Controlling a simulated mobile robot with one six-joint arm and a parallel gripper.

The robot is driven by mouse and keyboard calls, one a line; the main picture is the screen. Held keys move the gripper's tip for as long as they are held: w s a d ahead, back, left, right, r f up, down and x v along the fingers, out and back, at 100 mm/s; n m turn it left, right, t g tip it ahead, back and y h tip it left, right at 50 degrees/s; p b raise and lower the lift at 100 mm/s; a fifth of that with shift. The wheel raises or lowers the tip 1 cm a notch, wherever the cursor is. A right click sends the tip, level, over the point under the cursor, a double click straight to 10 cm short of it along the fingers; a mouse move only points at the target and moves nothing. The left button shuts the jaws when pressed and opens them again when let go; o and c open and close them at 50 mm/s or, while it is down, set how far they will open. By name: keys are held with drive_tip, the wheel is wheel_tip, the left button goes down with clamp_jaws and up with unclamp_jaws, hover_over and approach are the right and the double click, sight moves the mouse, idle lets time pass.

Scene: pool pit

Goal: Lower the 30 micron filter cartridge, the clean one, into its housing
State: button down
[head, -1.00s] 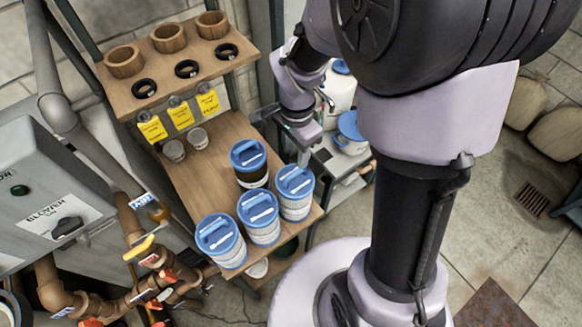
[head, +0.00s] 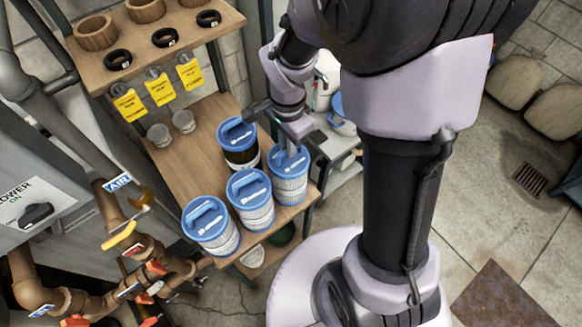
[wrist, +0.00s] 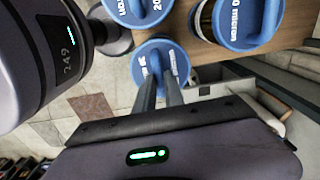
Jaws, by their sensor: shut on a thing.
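My gripper (wrist: 160,93) is shut on the handle of a blue-lidded white pleated cartridge (head: 289,182) at the right front of the wooden shelf. Its blue lid shows in the wrist view (wrist: 144,54), upright between my fingers; its micron label is partly hidden. It appears to stand at shelf height; I cannot tell if it touches the shelf. Two more white cartridges stand to its left, a middle one (head: 253,207) and a left one (head: 214,240). A blue-lidded cartridge with a dark brown body (head: 241,158) stands behind. I cannot make out the housing.
The wooden shelf (head: 185,180) holds two small grey cups (head: 160,134). An upper shelf with wooden rings (head: 97,32) and black rings (head: 118,60) overhangs it. Pipes and valves (head: 150,268) crowd the left. Open floor (head: 460,240) lies right of my column.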

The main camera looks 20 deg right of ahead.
drive_tip(key=shift+r, duration=0.15)
drive_tip(key=shift+r+p, duration=1.9)
drive_tip(key=shift+r, duration=0.55)
drive_tip(key=shift+f, duration=0.1)
